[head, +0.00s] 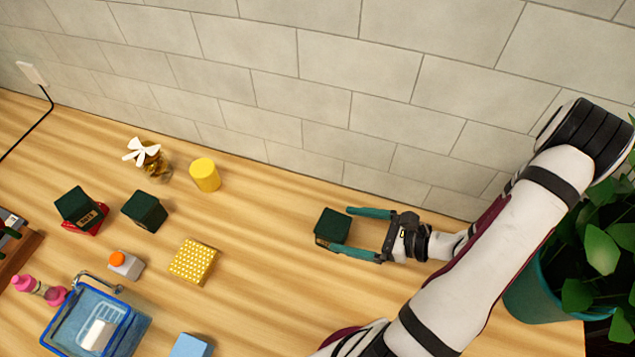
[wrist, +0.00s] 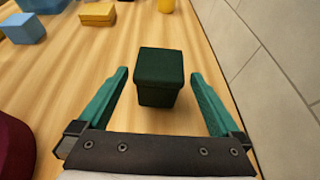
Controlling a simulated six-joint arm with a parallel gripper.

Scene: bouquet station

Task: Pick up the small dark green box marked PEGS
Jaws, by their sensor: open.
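A small dark green box (head: 331,224) stands on the wooden table near the wall; in the wrist view it shows ahead of my palm (wrist: 160,66). I cannot read its marking. My gripper (head: 342,229) is open, with its teal fingers on either side of this box. In the wrist view, gaps show between the box and both fingers (wrist: 158,74). Two similar dark green boxes stand at the left: one (head: 145,210) on the table and one (head: 77,206) on or against something red. The left one carries a label too small to read.
A potted plant (head: 545,292) stands at the right. The tiled wall is behind.

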